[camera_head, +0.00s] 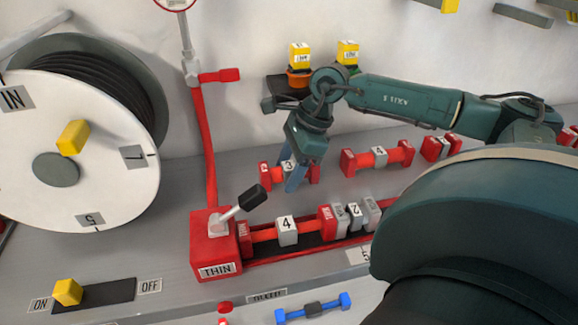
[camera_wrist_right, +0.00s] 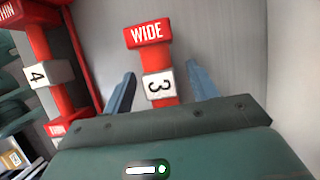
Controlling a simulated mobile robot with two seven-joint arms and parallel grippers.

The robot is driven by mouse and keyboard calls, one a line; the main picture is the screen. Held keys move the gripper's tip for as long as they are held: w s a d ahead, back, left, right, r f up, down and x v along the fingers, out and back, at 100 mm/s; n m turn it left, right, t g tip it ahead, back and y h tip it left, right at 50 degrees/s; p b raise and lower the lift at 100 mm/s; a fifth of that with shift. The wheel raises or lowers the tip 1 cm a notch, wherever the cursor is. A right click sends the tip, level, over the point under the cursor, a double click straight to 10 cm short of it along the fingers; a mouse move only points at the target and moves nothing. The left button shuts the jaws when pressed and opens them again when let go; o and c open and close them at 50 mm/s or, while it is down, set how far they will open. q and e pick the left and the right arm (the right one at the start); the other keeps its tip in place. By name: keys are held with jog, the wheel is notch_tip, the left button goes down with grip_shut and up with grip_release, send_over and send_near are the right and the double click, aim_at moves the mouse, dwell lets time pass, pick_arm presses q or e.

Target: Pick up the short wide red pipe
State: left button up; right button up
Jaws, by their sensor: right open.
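A short red pipe (camera_head: 265,171) with a grey band marked 3 lies on the grey shelf behind the red rail. In the right wrist view its end block reads WIDE (camera_wrist_right: 148,35). My right gripper (camera_head: 294,182) is over this pipe, fingers pointing down. In the right wrist view the open fingers (camera_wrist_right: 160,74) stand on either side of the pipe, with visible gaps. The gripper body hides the pipe's near end there. My left gripper is not in view.
A red rail block marked THIN (camera_head: 214,262), with a lever, holds a pipe marked 4 (camera_head: 287,230) in front. Another red pipe marked 4 (camera_head: 378,158) lies to the right. A hose reel (camera_head: 100,180) stands left. A blue pipe (camera_head: 312,309) lies at the front.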

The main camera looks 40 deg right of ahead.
jog(key=c, duration=1.2)
jog(key=shift+r, duration=0.1)
